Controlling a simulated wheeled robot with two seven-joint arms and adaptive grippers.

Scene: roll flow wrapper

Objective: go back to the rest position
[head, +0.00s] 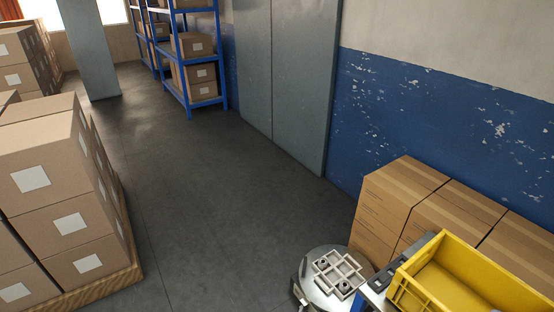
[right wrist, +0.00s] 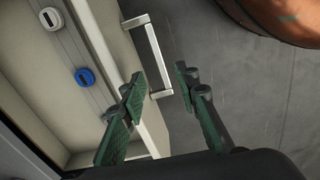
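My right gripper (right wrist: 159,86) shows in the right wrist view. Its two green-padded fingers are apart, with nothing between them. A metal bar handle (right wrist: 153,58) on a pale panel appears behind and between the fingers; I cannot tell the distance, but the fingers are not closed on it. My left gripper is in neither view, and the head view does not show my right gripper clearly.
The head view shows stacked cartons (head: 62,175) on a pallet at left, a yellow crate (head: 465,275) and cartons (head: 400,205) at lower right, and a round-topped stand (head: 320,300) with grey parts. Blue shelving (head: 222,85) stands behind. The middle floor (head: 210,190) is clear.

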